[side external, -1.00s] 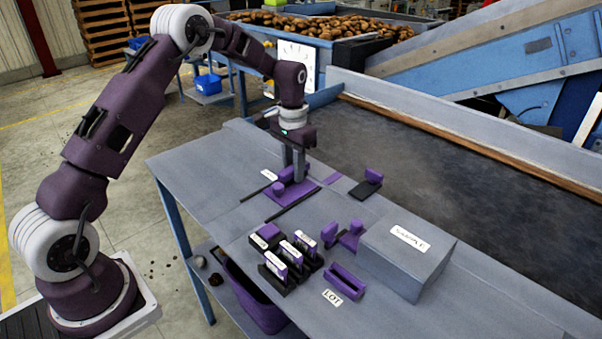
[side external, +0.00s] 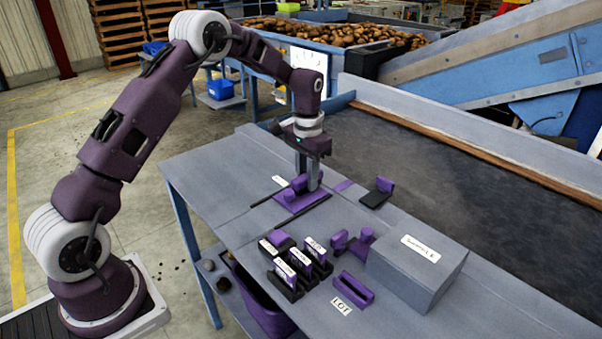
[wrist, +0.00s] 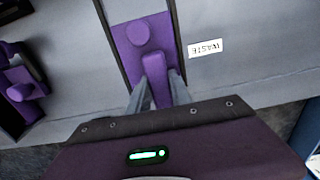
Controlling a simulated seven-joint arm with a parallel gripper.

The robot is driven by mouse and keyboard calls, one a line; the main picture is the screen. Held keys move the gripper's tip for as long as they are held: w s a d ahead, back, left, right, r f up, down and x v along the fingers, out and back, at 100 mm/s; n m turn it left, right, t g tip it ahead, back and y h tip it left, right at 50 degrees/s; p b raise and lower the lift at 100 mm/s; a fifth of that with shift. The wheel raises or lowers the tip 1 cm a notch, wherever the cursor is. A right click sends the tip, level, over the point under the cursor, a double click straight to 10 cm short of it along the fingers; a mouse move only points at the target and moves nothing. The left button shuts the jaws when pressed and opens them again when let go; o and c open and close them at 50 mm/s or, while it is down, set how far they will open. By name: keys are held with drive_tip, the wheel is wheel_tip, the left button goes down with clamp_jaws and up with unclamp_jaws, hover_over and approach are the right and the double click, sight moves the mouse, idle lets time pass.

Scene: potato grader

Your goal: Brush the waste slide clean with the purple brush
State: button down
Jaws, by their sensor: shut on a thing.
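The waste slide (side external: 292,207) is a purple plate between two dark rails, with a round purple knob near one end. It also shows in the wrist view (wrist: 124,50), beside a white WASTE label (wrist: 205,48). My gripper (side external: 308,186) is low over the slide, its fingers on either side of an upright purple block, apparently the brush (wrist: 155,75). In the wrist view my gripper (wrist: 157,88) is shut on that block, just behind the knob. The brush's underside is hidden, so I cannot tell whether bristles touch the plate.
A black piece with a purple upright (side external: 384,186) stands to the right. Several black holders with labelled purple pieces (side external: 290,270), a purple-knobbed fixture (side external: 367,236), an empty purple frame (side external: 353,288) and a large grey box (side external: 415,275) occupy the front. The bench's left end is clear.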

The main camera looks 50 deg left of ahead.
sight(321, 200)
drive_tip(key=shift+d, duration=2.65)
drive_tip(key=shift+a, duration=4.4)
wheel_tip(321, 200, up, 7)
